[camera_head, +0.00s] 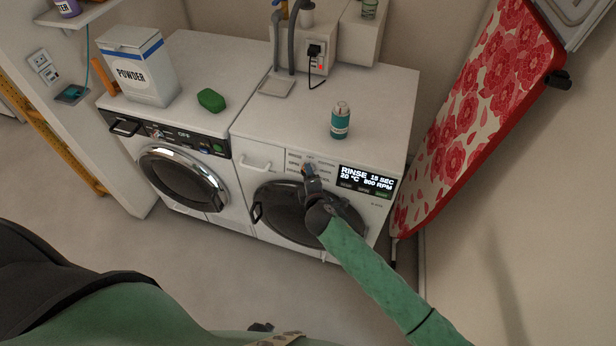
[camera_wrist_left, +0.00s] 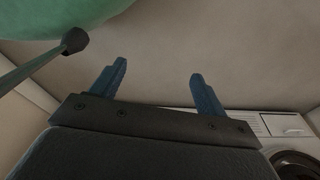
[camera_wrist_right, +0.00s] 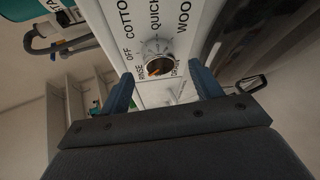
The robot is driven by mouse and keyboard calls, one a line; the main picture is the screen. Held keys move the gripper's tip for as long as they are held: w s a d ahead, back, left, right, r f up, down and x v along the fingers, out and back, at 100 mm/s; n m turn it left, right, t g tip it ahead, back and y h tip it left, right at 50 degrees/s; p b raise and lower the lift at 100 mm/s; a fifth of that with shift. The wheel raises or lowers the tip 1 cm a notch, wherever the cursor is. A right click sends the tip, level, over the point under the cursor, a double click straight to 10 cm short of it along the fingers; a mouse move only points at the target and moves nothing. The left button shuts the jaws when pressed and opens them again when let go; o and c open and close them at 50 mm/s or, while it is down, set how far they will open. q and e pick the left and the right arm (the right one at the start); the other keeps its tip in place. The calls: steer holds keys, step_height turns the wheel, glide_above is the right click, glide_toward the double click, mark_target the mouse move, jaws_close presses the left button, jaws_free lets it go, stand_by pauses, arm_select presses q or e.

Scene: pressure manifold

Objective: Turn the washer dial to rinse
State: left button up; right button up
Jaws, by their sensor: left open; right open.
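The washer (camera_head: 318,135) is the right-hand white machine in the head view. Its display (camera_head: 366,181) reads RINSE, 15 SEC, 20 °C, 800 RPM. In the right wrist view its round dial (camera_wrist_right: 156,58) has labels around it, including OFF, COTTON, QUICK, WOOL, RINSE and DRAIN. An orange mark on the dial lies near RINSE. My right gripper (camera_wrist_right: 161,72) is open, with its fingers on either side of the dial; contact cannot be told. In the head view it (camera_head: 308,172) partly hides the dial. My left gripper (camera_wrist_left: 158,70) is open and empty, away from the panel.
A teal bottle (camera_head: 340,120) stands on the washer. A second machine (camera_head: 180,165) to its left carries a powder box (camera_head: 138,70) and a green object (camera_head: 211,100). A red flowered ironing board (camera_head: 490,90) leans at the right. The floor in front is clear.

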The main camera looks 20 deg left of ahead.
arm_select(q)
steer(key=shift+w+d+r+b, duration=0.25)
steer(key=shift+w+r, duration=0.15)
steer(key=shift+r, duration=0.15)
steer(key=shift+w+d+r+b, duration=0.25)
steer(key=shift+w+r, duration=0.15)
steer(key=shift+r, duration=0.15)
arm_select(e)
steer(key=shift+v, duration=2.05)
